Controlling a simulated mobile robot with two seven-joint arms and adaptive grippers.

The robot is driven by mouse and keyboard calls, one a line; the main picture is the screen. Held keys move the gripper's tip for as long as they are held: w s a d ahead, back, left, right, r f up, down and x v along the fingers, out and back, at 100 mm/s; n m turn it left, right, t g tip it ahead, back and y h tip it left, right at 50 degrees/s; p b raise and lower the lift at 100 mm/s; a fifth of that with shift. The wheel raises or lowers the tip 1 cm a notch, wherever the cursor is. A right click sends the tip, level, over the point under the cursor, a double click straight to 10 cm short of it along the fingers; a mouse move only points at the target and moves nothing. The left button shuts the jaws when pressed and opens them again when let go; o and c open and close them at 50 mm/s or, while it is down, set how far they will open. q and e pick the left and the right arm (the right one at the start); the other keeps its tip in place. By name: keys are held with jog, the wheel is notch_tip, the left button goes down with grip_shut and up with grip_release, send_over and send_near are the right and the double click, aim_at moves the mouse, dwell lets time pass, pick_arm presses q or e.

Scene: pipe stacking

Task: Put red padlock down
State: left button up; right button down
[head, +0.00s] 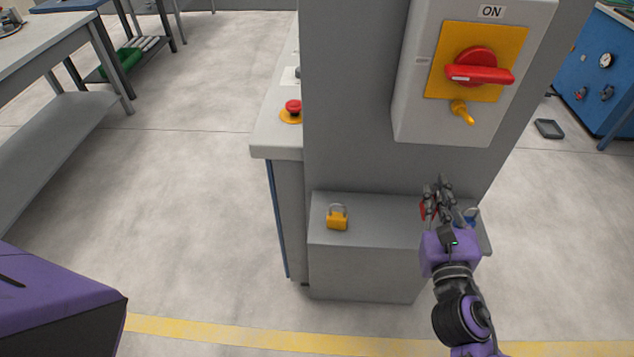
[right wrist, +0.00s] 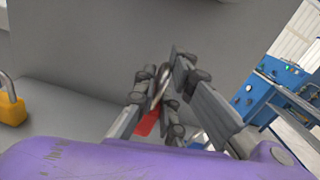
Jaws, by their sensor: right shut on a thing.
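The red padlock (head: 425,209) is mostly hidden by my right gripper (head: 438,190), whose fingers are shut on it above the right part of the grey ledge. In the right wrist view, the red padlock (right wrist: 149,122) shows as a small red patch with a metal shackle between the fingers of my right gripper (right wrist: 163,85). I cannot tell whether the padlock touches the ledge. My left gripper is not in view.
A switch box (head: 405,118) with a red handle (head: 478,72) hangs above. The ledge's middle is clear.

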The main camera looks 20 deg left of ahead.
jog(key=f, duration=0.1)
jog(key=w+f, duration=0.1)
jog(key=a+f, duration=0.1)
jog(key=shift+w+a+f+b, duration=0.1)
jog(key=shift+w+f+b, duration=0.05)
jog(key=shift+w+b, duration=0.2)
jog(key=f, duration=0.1)
jog(key=f+b, duration=0.1)
jog(key=f, duration=0.1)
jog(key=w+f+b, duration=0.1)
jog(key=shift+w+a+f, duration=0.1)
jog(key=shift+a+f, duration=0.2)
jog(key=shift+a, duration=0.1)
jog(key=shift+r, duration=0.1)
jog(key=shift+f, duration=0.2)
jog(key=c, duration=1.8)
grip_release()
